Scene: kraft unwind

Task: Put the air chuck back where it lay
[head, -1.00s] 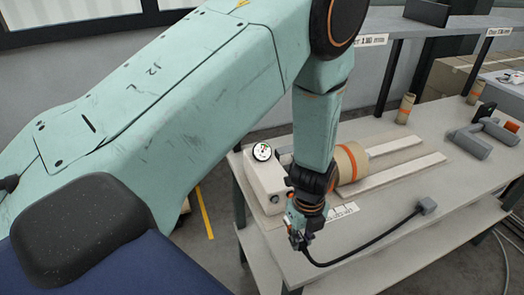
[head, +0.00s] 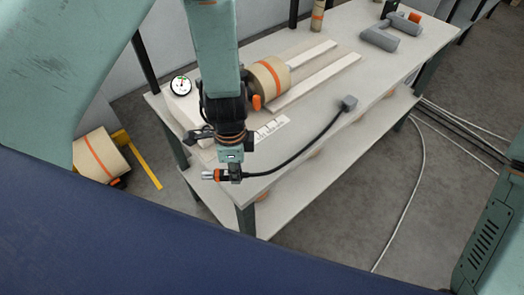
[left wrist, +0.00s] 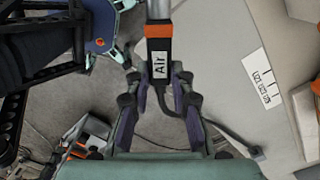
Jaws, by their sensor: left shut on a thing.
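My left gripper (head: 235,165) is shut on the air chuck (head: 220,175), which has a metal tip, an orange band and a black body. In the head view the chuck points left and appears in front of the table's near edge; its height is hard to judge. In the left wrist view the chuck (left wrist: 160,65), labelled "Air", sits between the fingertips of the gripper (left wrist: 157,80). Its black hose (head: 300,152) curves to a grey block (head: 349,103) on the table (head: 305,105). My right gripper is not in view.
A white box with a round gauge (head: 181,86) stands behind my left gripper. A tan roll (head: 268,77) lies by two pale rails (head: 318,75). A marked white label (head: 270,129) lies near the front edge. Another roll (head: 99,156) is low at left. Cables cross the floor.

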